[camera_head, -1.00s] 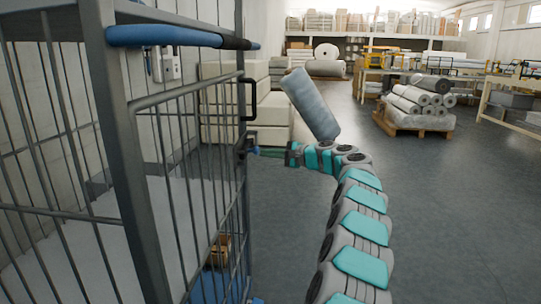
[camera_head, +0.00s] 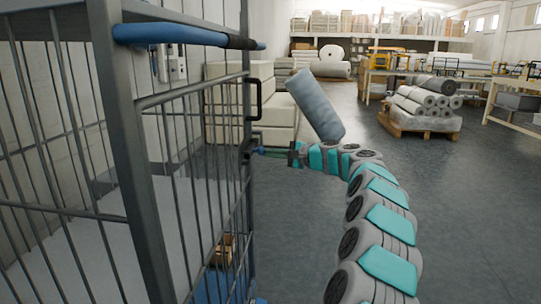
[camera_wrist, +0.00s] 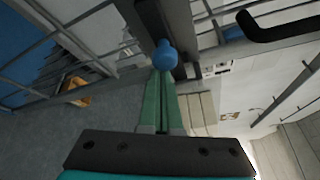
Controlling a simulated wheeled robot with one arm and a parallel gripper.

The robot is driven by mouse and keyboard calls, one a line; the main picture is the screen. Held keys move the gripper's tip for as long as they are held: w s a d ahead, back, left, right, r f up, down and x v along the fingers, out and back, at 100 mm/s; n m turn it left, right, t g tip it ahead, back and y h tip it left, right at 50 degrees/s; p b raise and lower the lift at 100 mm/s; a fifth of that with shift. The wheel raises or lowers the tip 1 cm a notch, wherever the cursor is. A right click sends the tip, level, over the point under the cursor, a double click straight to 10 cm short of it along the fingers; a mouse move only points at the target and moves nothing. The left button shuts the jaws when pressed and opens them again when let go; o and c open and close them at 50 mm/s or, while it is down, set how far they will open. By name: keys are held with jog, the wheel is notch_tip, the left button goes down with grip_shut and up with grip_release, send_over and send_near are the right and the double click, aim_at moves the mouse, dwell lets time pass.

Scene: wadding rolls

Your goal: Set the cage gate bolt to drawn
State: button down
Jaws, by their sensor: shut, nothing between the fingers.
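The cage gate (camera_head: 182,98) is a grey barred panel at the left of the head view, with a black handle (camera_head: 258,98). The bolt's dark housing (camera_head: 246,151) sits on the gate's right edge, below the handle. In the wrist view the bolt's blue knob (camera_wrist: 165,56) stands out in front of a dark upright. My gripper (camera_wrist: 164,78) has its green fingers together, with tips at the knob; I cannot tell whether they touch it. In the head view my gripper (camera_head: 262,151) reaches the gate edge from the right. The bolt bar is mostly hidden.
A blue-and-black rail (camera_head: 185,36) crosses the cage top. A grey roll (camera_head: 316,104) leans behind my arm. Pale stacked blocks (camera_head: 228,100) stand behind the gate. A pallet of rolls (camera_head: 424,108) is at the right. The floor right of my arm is clear.

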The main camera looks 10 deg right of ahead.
jog(key=shift+s+a+b, duration=0.25)
jog(key=shift+s+b, duration=0.05)
jog(key=shift+s, duration=0.4)
jog(key=shift+s+a+b, duration=0.25)
jog(key=shift+s+b, duration=0.05)
jog(key=shift+s, duration=0.45)
jog(key=shift+s+a+b, duration=0.25)
jog(key=shift+s+b, duration=0.05)
jog(key=shift+s, duration=0.4)
